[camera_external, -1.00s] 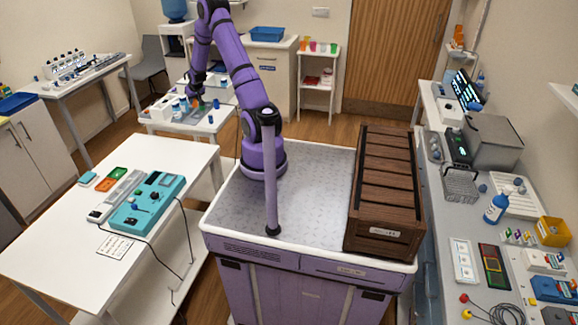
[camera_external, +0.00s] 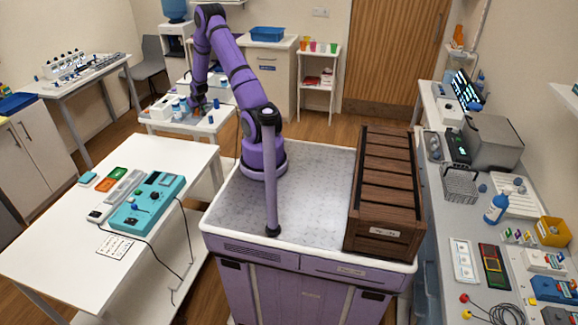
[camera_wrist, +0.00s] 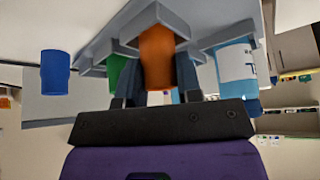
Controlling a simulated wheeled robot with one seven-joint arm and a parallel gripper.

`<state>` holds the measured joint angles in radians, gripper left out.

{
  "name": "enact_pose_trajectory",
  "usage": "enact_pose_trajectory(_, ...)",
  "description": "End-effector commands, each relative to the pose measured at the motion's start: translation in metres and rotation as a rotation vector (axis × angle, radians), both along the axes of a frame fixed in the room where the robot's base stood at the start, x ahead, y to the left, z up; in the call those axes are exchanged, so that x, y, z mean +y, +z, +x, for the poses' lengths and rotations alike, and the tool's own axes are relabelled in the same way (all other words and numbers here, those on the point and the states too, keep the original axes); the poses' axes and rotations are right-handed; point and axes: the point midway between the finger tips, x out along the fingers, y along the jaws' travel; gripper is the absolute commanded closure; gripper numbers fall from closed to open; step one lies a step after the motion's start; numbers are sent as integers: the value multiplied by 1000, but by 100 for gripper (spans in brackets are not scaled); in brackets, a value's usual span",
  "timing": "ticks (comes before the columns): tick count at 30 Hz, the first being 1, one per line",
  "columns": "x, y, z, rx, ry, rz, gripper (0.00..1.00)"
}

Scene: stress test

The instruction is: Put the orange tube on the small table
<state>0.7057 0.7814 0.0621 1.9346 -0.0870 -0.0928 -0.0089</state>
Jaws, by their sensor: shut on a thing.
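The orange tube (camera_wrist: 158,58) is between the two fingers of my gripper (camera_wrist: 158,88) in the wrist view, and the gripper is shut on it. Its far end sits at a grey square-edged holder (camera_wrist: 153,18); I cannot tell whether it is still inside. A green tube (camera_wrist: 117,73) is close on the left, and a light-blue labelled bottle (camera_wrist: 237,66) is close on the right. In the external view, my gripper (camera_external: 198,106) is low over a small white table (camera_external: 211,127) at the back; the orange tube is hidden there.
A dark blue cylinder (camera_external: 216,103) stands to the right of my gripper; it also shows in the wrist view (camera_wrist: 55,72). A white box (camera_external: 162,107) is to the left. A brown wooden crate (camera_external: 385,190) and a long white table (camera_external: 60,240) are nearer the camera.

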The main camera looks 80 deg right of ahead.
Motion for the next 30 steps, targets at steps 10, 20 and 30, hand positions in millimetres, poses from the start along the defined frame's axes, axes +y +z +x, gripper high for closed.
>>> enact_pose_trajectory(10, 0, -2, 0, 0, 0, 0, 94)
enact_pose_trajectory(20, 0, -5, 0, 0, 0, 0, 47)
enact_pose_trajectory(30, 0, -4, 0, 0, 0, 0, 38)
